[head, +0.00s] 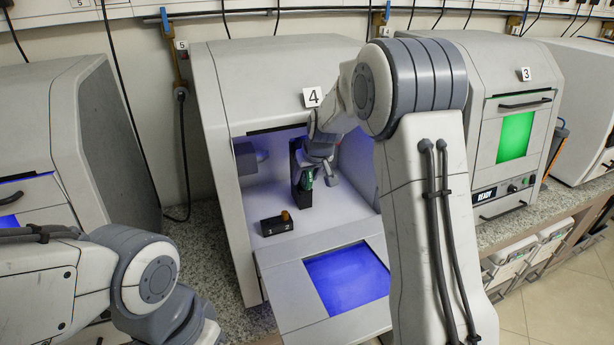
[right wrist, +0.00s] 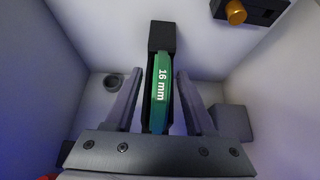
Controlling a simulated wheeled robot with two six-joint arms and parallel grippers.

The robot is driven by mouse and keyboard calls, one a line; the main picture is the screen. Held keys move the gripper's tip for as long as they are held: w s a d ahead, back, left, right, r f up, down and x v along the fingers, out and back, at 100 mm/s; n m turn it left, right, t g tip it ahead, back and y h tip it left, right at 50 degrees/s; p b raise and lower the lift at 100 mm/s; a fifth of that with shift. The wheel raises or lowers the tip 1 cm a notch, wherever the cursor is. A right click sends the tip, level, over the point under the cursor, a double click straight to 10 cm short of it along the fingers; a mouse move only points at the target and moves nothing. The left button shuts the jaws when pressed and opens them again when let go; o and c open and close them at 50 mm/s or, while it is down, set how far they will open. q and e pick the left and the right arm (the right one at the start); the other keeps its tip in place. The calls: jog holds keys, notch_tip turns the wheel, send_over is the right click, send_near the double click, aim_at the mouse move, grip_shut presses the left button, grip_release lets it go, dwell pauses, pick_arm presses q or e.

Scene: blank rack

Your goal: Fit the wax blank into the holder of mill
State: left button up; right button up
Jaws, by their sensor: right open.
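The mill (head: 228,120) marked 4 stands with its front door folded down. Inside it, an upright black holder (head: 296,165) carries the green wax blank (head: 307,180). In the right wrist view the blank (right wrist: 160,100) is edge-on, marked "16 mm", and lines up with the black holder (right wrist: 162,38). How deep it sits is hard to tell. My right gripper (head: 316,178) is inside the mill. Its fingers (right wrist: 160,95) stand apart on both sides of the blank, with gaps showing. My left gripper is out of view; only my left arm shows.
A black block with an orange knob (head: 277,223) lies on the chamber floor, left of the holder. The lowered door (head: 285,300) with its blue window sticks out in front. Mill 3 (head: 500,75) stands closed at right, another closed machine (head: 60,110) at left.

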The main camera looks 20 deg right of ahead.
jog(key=shift+w+r, duration=0.1)
jog(key=shift+r, duration=0.6)
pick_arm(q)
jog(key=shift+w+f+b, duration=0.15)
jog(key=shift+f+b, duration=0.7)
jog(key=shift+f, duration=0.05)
pick_arm(e)
jog(key=v, duration=0.9)
jog(key=shift+s, duration=0.5)
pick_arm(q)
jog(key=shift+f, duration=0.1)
pick_arm(e)
jog(key=shift+f, duration=0.15)
